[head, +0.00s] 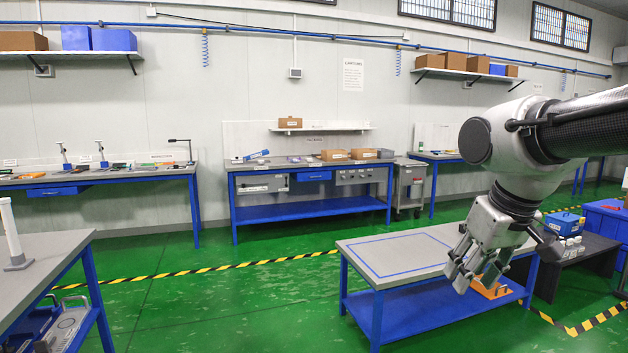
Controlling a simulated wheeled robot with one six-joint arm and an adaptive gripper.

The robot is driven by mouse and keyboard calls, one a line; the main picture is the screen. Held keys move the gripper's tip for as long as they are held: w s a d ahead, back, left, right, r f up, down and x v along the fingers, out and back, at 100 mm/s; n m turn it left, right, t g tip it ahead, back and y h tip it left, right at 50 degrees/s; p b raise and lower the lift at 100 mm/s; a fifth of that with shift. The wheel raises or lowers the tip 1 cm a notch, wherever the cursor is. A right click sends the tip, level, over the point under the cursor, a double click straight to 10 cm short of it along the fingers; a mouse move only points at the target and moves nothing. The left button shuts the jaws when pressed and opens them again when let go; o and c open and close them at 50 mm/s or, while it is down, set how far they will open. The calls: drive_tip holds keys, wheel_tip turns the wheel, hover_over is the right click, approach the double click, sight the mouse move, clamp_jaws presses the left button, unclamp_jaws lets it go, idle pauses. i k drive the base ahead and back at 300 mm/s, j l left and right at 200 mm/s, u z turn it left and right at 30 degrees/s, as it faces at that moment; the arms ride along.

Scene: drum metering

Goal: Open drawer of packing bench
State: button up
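A blue-framed bench (310,165) with a grey top stands against the back wall in the middle of the head view. A blue drawer front (313,176) sits under its top and looks closed. Another back-wall bench (120,173) at the left also has a blue drawer (55,190), which looks closed. I cannot read which one is the packing bench. My gripper (472,280) hangs at the right, fingers pointing down and apart, with nothing seen between them. It is in front of the low table and well away from both drawers.
A low blue-framed table (395,254) stands in front, with an orange tray (492,289) partly behind my gripper. A grey side bench (45,256) fills the near left. A grey cabinet (411,186) stands beside the middle bench. Green floor (220,290) lies open between them.

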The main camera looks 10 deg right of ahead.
sight(311, 174)
drive_tip(key=i, duration=1.95)
drive_tip(key=i+l, duration=0.1)
drive_tip(key=i, duration=1.85)
drive_tip(key=i+l, duration=0.1)
drive_tip(key=i, duration=3.85)
drive_tip(key=j+u, duration=0.05)
